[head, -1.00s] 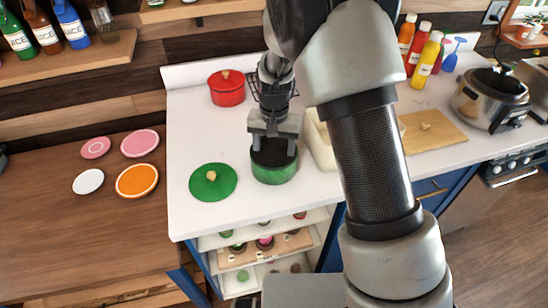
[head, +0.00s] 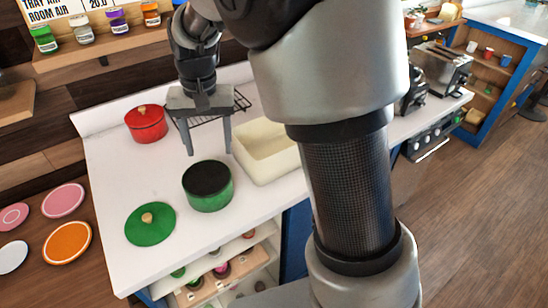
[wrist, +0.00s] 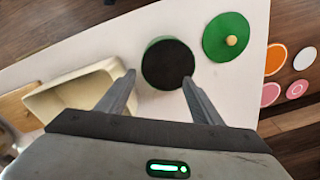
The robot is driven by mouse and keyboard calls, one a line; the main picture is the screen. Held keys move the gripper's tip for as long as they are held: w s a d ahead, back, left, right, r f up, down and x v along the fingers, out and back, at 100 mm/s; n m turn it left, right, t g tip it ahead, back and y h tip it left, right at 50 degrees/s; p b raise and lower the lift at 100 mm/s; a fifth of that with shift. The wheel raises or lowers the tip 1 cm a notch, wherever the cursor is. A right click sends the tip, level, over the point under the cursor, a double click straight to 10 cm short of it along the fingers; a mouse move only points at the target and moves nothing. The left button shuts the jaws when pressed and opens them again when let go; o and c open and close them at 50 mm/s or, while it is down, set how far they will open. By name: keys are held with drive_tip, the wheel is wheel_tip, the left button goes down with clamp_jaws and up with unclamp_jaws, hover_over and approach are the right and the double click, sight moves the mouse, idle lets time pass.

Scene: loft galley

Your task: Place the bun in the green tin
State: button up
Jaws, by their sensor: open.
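The green tin (head: 208,190) stands uncovered on the white counter, and its inside looks dark. It also shows in the wrist view (wrist: 167,64), where I can make out no bun inside. Its round green lid (head: 150,224) with a tan knob lies flat on the counter at the tin's front left; it is also in the wrist view (wrist: 226,37). My gripper (head: 209,152) is open, with nothing seen between its fingers. It is raised above the tin, with its fingers pointing down, apart from it. I cannot make out a bun in either current view.
A cream rectangular bin (head: 265,150) stands close to the tin's right. A red lidded pot (head: 146,123) and a dark wire rack (head: 240,103) are behind. Plates, including an orange one (head: 67,243), lie on the wooden surface at left. The counter's front edge is near the lid.

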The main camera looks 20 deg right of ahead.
drive_tip(key=s+d+r+t, duration=0.2)
drive_tip(key=s+d+r, duration=0.5)
drive_tip(key=s+r, duration=0.25)
drive_tip(key=s+d+n+t, duration=0.2)
drive_tip(key=s+d, duration=0.3)
drive_tip(key=s, duration=0.6)
drive_tip(key=shift+s+r+t, duration=0.25)
drive_tip(key=shift+r+t, duration=0.2)
drive_tip(key=shift+t, duration=0.05)
